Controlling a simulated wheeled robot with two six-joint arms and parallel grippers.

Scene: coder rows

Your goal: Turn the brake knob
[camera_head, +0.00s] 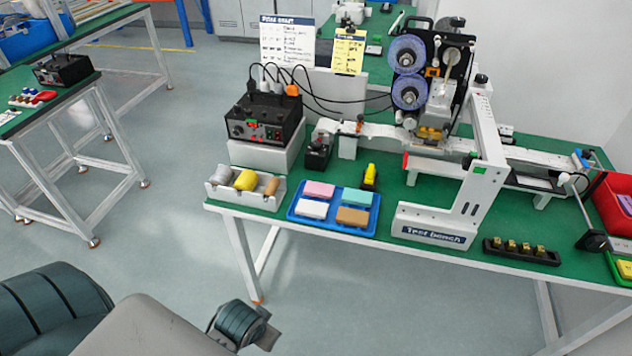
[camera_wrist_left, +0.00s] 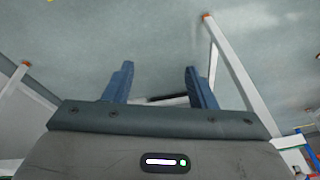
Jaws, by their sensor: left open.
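The coder machine (camera_head: 437,75) stands at the back of the green test bench in the head view, with two blue-violet reels (camera_head: 408,72) on its dark plate. Small dark knobs show on it, one (camera_head: 481,79) beside the top of the white upright; I cannot tell which is the brake knob. My left gripper (camera_wrist_left: 158,70) is open and empty in the left wrist view, its blue fingers apart over floor and white table legs. In the head view, my left arm is low at the left, in front of the bench and well away from the machine. My right gripper is not in view.
A black control box (camera_head: 265,118) with cables stands left of the machine. A blue tray (camera_head: 333,226) of coloured blocks, a white bin (camera_head: 226,200) and a black holder (camera_head: 521,251) line the bench's front. A white frame (camera_head: 487,140) rises right of the reels. Floor before the bench is clear.

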